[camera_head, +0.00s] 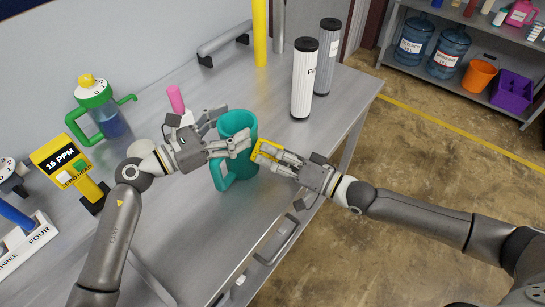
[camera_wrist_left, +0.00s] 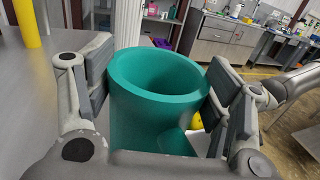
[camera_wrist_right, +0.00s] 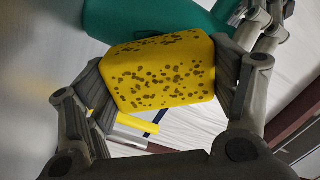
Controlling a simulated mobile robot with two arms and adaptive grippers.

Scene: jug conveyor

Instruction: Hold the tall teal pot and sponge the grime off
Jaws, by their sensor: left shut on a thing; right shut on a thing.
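The tall teal pot (camera_head: 239,160) is upright at the table's front edge in the head view, its handle toward the lower left. My left gripper (camera_head: 232,146) is shut around its upper part; the left wrist view shows a pad on each side of the pot (camera_wrist_left: 160,100). My right gripper (camera_head: 268,155) is shut on a yellow sponge (camera_wrist_right: 160,72) with dark pores. The sponge is right beside the pot's right side; whether it touches cannot be told. I see no grime on the visible pot surface.
The grey table (camera_head: 190,240) carries a green-lidded jug (camera_head: 108,120), a yellow 15 PPM meter (camera_head: 66,165), a pink-topped item (camera_head: 176,100) and two filter cartridges (camera_head: 303,85) behind. A shelf (camera_head: 465,75) with water bottles stands at upper right.

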